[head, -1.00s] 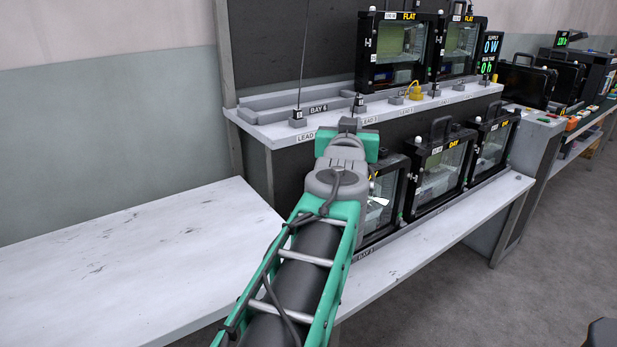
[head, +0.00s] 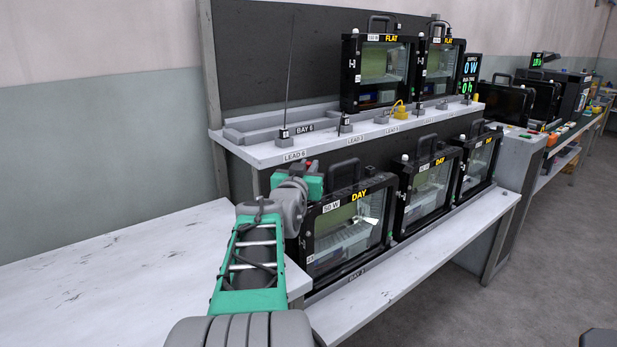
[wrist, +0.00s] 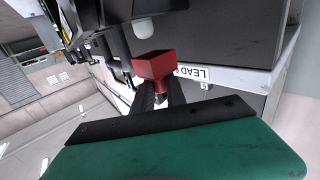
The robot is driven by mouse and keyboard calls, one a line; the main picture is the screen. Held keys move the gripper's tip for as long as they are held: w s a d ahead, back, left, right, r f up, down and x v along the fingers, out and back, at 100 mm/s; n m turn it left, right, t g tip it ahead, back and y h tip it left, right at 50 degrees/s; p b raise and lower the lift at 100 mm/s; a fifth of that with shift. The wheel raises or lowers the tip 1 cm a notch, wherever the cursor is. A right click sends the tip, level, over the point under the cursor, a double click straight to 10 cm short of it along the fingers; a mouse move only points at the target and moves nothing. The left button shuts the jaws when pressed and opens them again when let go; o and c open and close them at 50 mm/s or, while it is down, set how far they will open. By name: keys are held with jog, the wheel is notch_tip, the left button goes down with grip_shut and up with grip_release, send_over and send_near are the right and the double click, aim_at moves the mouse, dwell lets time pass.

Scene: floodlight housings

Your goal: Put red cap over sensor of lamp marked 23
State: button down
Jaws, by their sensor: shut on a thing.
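My gripper (wrist: 157,92) is shut on a small red cap (wrist: 154,68), box-shaped with its open side facing away from the fingers. In the wrist view a white dome-shaped sensor (wrist: 143,28) sits on a dark lamp housing, close beyond the cap and apart from it. In the head view my green arm reaches to the upper left corner of the left lower lamp (head: 347,222), marked 50 W and DAY. The gripper's fingers and that lamp's sensor are hidden there.
Two more DAY lamps (head: 427,188) (head: 478,162) stand right of it on the lower shelf. Two FLAT lamps (head: 380,72) (head: 441,62) stand on the upper shelf (head: 262,153), whose LEAD label edge is close to the gripper. The white bench at left (head: 120,275) is clear.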

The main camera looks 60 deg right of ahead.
jog(key=shift+s+f, duration=0.1)
jog(key=shift+f, duration=0.7)
jog(key=shift+f+b, duration=0.4)
jog(key=shift+b, duration=0.1)
jog(key=shift+f+b, duration=0.25)
jog(key=shift+b, duration=0.1)
jog(key=c, duration=1.4)
grip_release()
jog(key=shift+o, duration=0.2)
